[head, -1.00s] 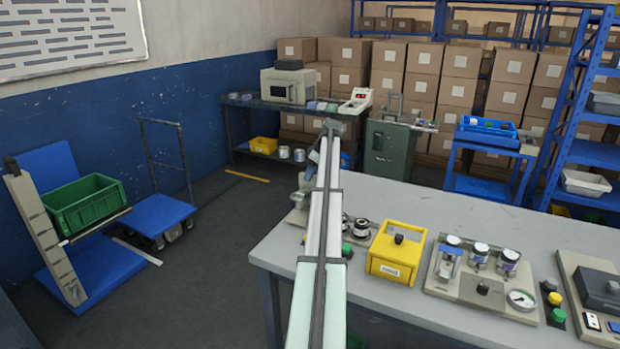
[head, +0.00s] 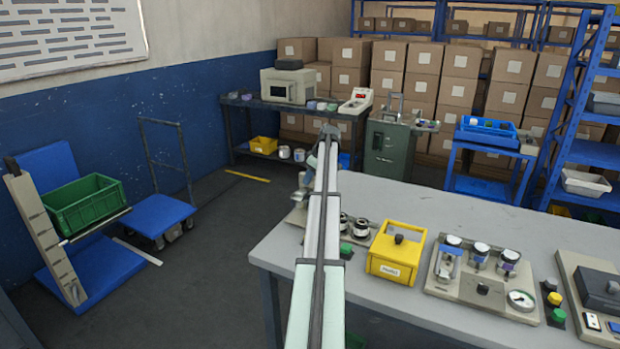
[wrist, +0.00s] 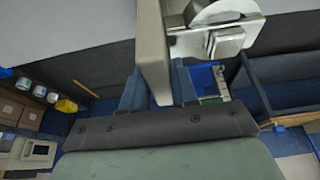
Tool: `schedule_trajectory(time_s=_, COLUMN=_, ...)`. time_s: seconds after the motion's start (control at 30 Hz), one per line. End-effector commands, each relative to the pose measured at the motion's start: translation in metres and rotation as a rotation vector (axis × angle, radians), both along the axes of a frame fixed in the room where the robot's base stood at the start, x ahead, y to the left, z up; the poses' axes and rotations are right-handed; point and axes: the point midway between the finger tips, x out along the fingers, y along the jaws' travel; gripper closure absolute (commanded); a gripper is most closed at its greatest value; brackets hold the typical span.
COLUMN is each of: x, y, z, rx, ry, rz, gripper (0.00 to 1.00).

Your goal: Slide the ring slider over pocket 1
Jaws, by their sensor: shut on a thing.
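In the wrist view, my gripper (wrist: 157,88) has its two blue-grey fingers shut on an upright beige plate (wrist: 152,45) that stands between them. A shiny metal piece with a curved, ring-like part (wrist: 222,32) is beside the plate at the upper right. I cannot tell which part is the ring slider, and no pocket can be made out. In the head view, my gripper (head: 307,181) is small, partly behind my arm, at the far left end of the table. The beige base of the wrapper (head: 297,217) is there, largely hidden by my arm.
Dark rollers (head: 360,229) and a green button (head: 346,251) are just right of my arm. A yellow box (head: 396,255) and a beige fixture with jars and a gauge (head: 480,285) stand farther right on the grey table (head: 440,210). The table's back strip is clear.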

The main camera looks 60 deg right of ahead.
Motion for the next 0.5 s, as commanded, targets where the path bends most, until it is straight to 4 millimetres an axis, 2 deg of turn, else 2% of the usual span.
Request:
schedule_trajectory(time_s=0.03, x=0.0, y=0.0, z=0.0001, rx=0.0, ry=0.0, rz=0.0, gripper=0.93)
schedule_trajectory(time_s=0.1, x=-0.0001, y=0.0, z=0.0001, rx=0.0, ry=0.0, rz=0.0, gripper=1.0)
schedule_trajectory(time_s=0.5, x=-0.0031, y=0.0002, z=0.0, rx=0.0, ry=0.0, rz=-0.001, gripper=1.0)
